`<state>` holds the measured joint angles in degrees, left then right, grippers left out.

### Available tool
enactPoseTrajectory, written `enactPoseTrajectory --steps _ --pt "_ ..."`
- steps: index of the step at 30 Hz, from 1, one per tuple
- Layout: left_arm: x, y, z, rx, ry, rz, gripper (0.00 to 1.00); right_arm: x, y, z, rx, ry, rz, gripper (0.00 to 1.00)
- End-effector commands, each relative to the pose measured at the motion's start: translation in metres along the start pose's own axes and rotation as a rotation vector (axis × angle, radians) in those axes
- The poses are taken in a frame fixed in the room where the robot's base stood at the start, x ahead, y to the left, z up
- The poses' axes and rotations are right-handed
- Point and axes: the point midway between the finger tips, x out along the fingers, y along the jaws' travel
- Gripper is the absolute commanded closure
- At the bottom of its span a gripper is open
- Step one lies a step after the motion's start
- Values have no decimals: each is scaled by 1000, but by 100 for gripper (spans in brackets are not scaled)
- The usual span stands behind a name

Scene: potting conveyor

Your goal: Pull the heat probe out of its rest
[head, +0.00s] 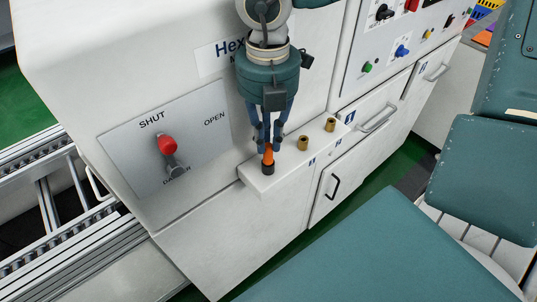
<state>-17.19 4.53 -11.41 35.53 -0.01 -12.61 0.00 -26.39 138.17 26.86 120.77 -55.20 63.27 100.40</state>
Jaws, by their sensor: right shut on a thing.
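My right gripper (267,142) points down from above with its fingers shut around the upper end of the heat probe. The heat probe (268,157) has an orange handle showing just below the fingertips. Its rest, a dark ring (267,169), is at the near end of a white ledge on the machine front. The probe looks upright and meets the rest. Whether any part of it sits down inside the rest is hidden. My left gripper is not in view.
The white ledge (258,184) also carries two brass sockets (303,143) and (330,125) to the right. A grey panel with a red-knobbed lever (167,145) marked SHUT and OPEN is at left. Drawer handles (379,118) stick out at right. A roller conveyor (60,225) runs at far left.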

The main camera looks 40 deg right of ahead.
Motion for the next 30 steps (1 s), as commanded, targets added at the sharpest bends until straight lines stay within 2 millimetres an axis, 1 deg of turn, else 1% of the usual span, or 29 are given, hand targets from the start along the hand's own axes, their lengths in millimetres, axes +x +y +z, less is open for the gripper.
enactPoseTrajectory --steps 30 --pt "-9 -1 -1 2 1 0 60 -36 0 0 1 -1 1 100"
